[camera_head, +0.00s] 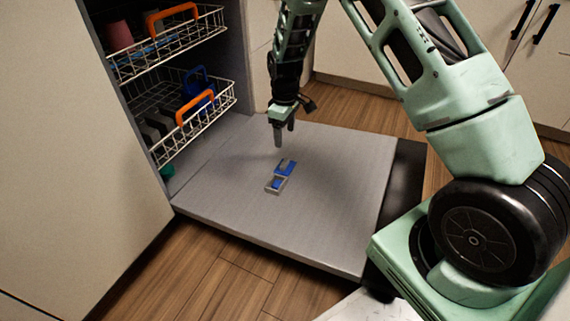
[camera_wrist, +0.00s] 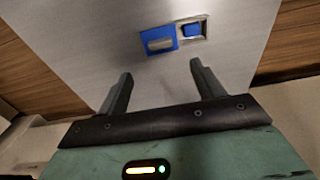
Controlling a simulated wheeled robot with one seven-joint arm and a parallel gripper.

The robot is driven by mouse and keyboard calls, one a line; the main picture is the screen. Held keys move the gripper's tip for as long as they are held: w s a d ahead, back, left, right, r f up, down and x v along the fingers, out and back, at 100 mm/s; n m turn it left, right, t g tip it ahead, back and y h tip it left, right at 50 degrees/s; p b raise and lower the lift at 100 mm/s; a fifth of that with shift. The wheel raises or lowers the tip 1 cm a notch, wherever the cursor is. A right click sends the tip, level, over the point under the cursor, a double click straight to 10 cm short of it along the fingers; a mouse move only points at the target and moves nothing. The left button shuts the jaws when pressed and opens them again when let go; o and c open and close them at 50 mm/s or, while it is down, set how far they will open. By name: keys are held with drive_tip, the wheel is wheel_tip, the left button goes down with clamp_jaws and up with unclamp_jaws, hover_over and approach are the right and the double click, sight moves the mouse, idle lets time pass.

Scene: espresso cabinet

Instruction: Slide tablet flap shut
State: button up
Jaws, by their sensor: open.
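The tablet compartment is a small grey recess (camera_head: 273,189) set in the inner face of the lowered dishwasher door. Its blue flap (camera_head: 287,166) sits to one side, leaving the recess open. A blue tablet shows inside the recess. In the wrist view the flap (camera_wrist: 160,40), with a grey inset, is on the left and the tablet (camera_wrist: 192,29) is on the right. My gripper (camera_head: 284,136) points down above the door, clear of the flap. Its two fingers (camera_wrist: 163,86) are apart with nothing between them, and the flap lies beyond their tips.
The grey door (camera_head: 330,185) lies flat and is otherwise bare. Two wire racks with orange handles, the upper (camera_head: 170,45) and lower (camera_head: 195,120), stick out at the left. White cabinets (camera_head: 345,45) stand behind. Wooden floor surrounds the door.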

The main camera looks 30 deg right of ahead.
sight(283, 163)
wheel_tip(283, 163, down, 12)
drive_tip(key=b, duration=0.5)
drive_tip(key=shift+r, duration=0.25)
drive_tip(key=c, duration=1.4)
drive_tip(key=shift+s+a+r, duration=0.2)
drive_tip(key=shift+a, duration=0.2)
drive_tip(key=s+a+p, duration=0.2)
drive_tip(key=a+p, duration=0.1)
drive_tip(key=s+a+p, duration=0.1)
drive_tip(key=shift+a, duration=0.35)
drive_tip(key=shift+s+a+f+p, duration=0.2)
drive_tip(key=shift+s+a+p, duration=0.15)
drive_tip(key=shift+a, duration=0.1)
drive_tip(key=o, duration=1.4)
drive_tip(key=shift+r, duration=0.1)
